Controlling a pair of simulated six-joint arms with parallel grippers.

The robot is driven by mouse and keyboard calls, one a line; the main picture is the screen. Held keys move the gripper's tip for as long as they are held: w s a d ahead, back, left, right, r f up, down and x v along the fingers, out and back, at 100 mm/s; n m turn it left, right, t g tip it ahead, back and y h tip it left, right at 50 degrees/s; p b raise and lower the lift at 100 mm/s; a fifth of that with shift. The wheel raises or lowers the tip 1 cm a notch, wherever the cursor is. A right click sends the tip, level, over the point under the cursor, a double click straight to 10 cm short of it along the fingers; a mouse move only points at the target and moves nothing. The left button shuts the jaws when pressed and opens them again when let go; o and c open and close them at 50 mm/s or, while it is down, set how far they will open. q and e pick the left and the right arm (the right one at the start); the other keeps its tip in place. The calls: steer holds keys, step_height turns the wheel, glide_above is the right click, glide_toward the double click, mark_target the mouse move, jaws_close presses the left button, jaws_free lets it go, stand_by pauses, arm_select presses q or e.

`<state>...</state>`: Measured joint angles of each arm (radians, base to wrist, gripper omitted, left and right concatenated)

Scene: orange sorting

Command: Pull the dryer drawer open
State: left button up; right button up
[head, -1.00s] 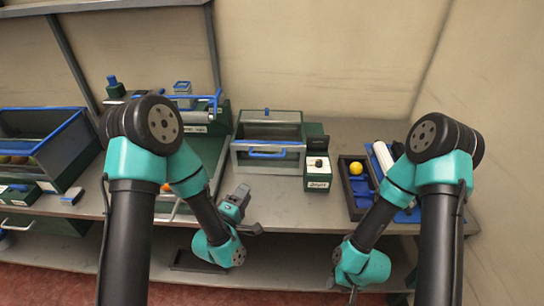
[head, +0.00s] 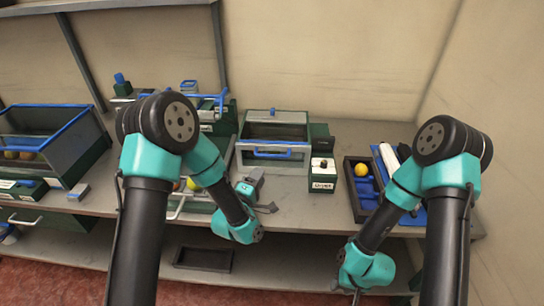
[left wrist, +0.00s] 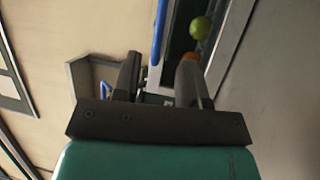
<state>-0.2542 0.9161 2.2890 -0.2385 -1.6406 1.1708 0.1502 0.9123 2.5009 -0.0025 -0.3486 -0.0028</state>
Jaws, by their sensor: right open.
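The dryer (head: 274,128) is a grey and green box with a dark interior at the middle back of the bench. Its drawer front carries a blue handle (head: 272,154) and looks shut. A small green unit with a white top and a label (head: 322,177) stands at its right side. My left gripper (head: 262,195) is in front of the dryer and below the handle, apart from it. Its two fingers are spread and empty in the left wrist view (left wrist: 157,80). My right gripper (head: 357,293) hangs low at the front right, far from the dryer, its fingers barely visible.
A dark tray with a yellow ball (head: 361,170) lies right of the dryer. A chute with several balls (head: 193,184) is left of my left gripper. A blue-rimmed bin (head: 45,140) stands far left. Bare bench (head: 300,212) lies in front of the dryer.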

mark_target(272, 156)
arm_select(q)
steer(key=x, duration=1)
steer(key=shift+w+d, duration=0.1)
steer(key=shift+w, duration=0.1)
jaws_close()
